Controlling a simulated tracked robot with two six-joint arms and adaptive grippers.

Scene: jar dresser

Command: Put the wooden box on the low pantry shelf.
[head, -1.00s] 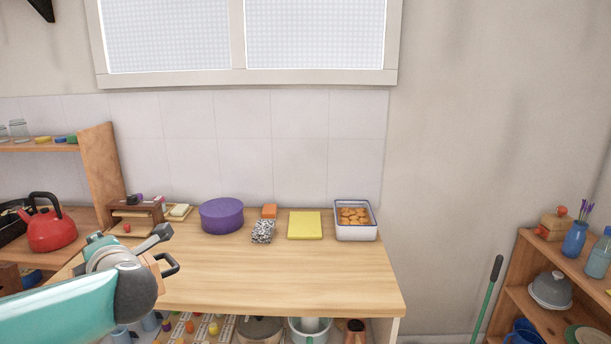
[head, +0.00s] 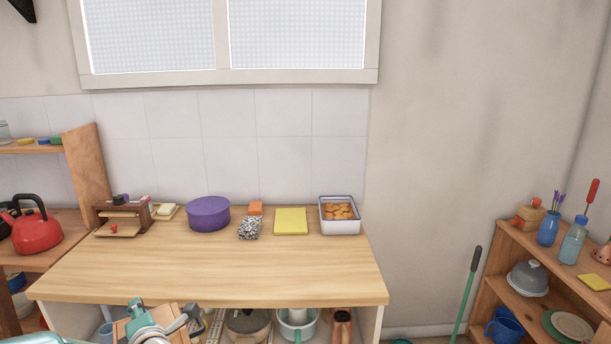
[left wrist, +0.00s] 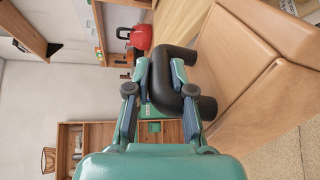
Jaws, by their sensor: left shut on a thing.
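The wooden box (left wrist: 240,70) is tan with a thick black handle (left wrist: 205,104) on top. It fills the right of the left wrist view, which is turned on its side, and hangs below my left gripper (left wrist: 168,82). The gripper is shut on the handle. In the head view, my left gripper (head: 178,322) is at the bottom edge, in front of the workbench, with a tan part of the box (head: 123,331) behind it; the rest is cut off. I cannot tell which shelf is the low pantry shelf. My right gripper is not in view.
The workbench (head: 215,270) bears a purple round tin (head: 208,214), a yellow pad (head: 291,221) and a biscuit tray (head: 339,227). A red kettle (head: 36,234) is at left.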

